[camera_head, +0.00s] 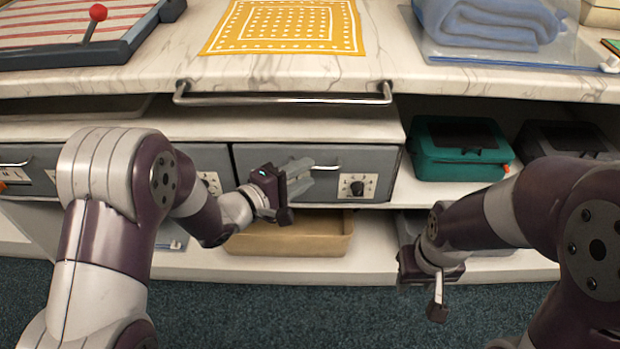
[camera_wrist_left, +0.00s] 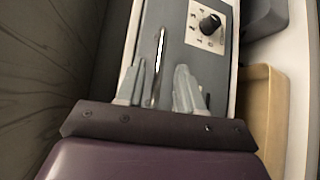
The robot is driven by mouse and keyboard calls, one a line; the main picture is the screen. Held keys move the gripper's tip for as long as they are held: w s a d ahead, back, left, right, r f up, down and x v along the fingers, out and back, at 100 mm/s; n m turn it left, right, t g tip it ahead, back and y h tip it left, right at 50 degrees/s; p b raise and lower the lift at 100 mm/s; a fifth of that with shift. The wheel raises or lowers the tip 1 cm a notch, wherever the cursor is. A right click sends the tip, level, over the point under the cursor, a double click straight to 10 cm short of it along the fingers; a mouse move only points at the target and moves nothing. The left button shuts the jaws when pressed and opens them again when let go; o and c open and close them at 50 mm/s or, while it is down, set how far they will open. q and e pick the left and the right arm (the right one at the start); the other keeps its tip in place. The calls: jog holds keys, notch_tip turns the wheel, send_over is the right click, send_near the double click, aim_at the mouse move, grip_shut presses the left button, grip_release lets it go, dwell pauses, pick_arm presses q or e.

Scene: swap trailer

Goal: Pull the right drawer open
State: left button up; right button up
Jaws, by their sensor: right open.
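The right drawer (camera_head: 380,160) is the grey front under the counter, and it looks shut. It has a thin metal bar handle (camera_head: 327,167) and a black knob on a white plate (camera_head: 357,187). My left gripper (camera_head: 303,178) is open in front of this drawer, its fingers reaching toward the handle. In the left wrist view the handle (camera_wrist_left: 158,65) shows in the gap between the two fingers, closer to the left one; I cannot tell whether they touch it. My right gripper (camera_head: 437,305) is open and empty, low at the right, away from the drawer.
A metal rail (camera_head: 285,99) runs along the counter's front edge above the drawers. Another grey drawer (camera_head: 205,155) is to the left. A tan bin (camera_head: 290,238) stands on the shelf below. A teal case (camera_head: 460,150) sits to the right.

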aim_at(336, 167)
pick_arm(q)
jog(key=shift+b+x, duration=0.3)
jog(key=shift+x, duration=1)
pick_arm(e)
jog(key=shift+f, duration=0.55)
pick_arm(q)
jog(key=shift+c, duration=0.3)
